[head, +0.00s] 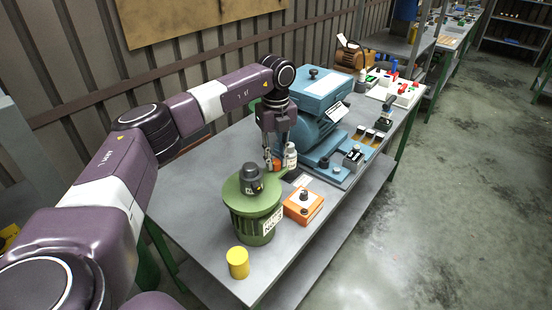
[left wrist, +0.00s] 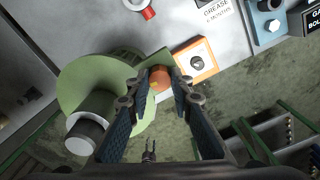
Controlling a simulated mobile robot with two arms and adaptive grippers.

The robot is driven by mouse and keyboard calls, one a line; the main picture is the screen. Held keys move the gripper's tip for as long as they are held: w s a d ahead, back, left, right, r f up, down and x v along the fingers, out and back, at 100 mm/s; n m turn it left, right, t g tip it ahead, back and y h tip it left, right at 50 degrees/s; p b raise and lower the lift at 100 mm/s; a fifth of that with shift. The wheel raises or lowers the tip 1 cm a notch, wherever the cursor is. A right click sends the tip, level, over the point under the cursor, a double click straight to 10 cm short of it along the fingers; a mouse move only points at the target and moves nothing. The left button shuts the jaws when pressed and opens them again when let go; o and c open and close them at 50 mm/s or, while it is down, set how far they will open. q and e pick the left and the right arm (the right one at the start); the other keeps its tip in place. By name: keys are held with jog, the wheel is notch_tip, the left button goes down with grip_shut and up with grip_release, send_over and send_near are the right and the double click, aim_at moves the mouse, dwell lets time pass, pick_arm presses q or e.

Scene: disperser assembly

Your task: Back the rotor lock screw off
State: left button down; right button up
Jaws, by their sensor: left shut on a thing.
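The green rotor housing (head: 247,192), with a flat round top and a dark grey hub (head: 251,178), stands on the bench. An orange-red knob (head: 275,165), likely the rotor lock screw, sits at the far edge of the green top. In the left wrist view the orange knob (left wrist: 159,78) is between my fingertips, beside a green tab. My left gripper (head: 270,163) points down and is shut on this knob. The threads and the lower part of the screw are hidden.
An orange block (head: 303,207) with a black knob stands right of the housing. A yellow cylinder (head: 238,262) stands near the front edge. A white bottle (head: 290,157) is close beside my left fingers. The blue machine (head: 322,100) stands behind. The bench's left part is clear.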

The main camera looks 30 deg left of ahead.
aim_at(276, 161)
pick_arm(q)
jog(key=shift+w+a+r, duration=0.1)
jog(key=shift+w+r, duration=0.05)
jog(key=shift+r, duration=0.05)
jog(key=c, duration=2)
grip_release()
jog(key=shift+c, duration=0.2)
jog(key=o, duration=0.3)
jog(key=shift+f, duration=0.1)
notch_tip(276, 161, up, 12)
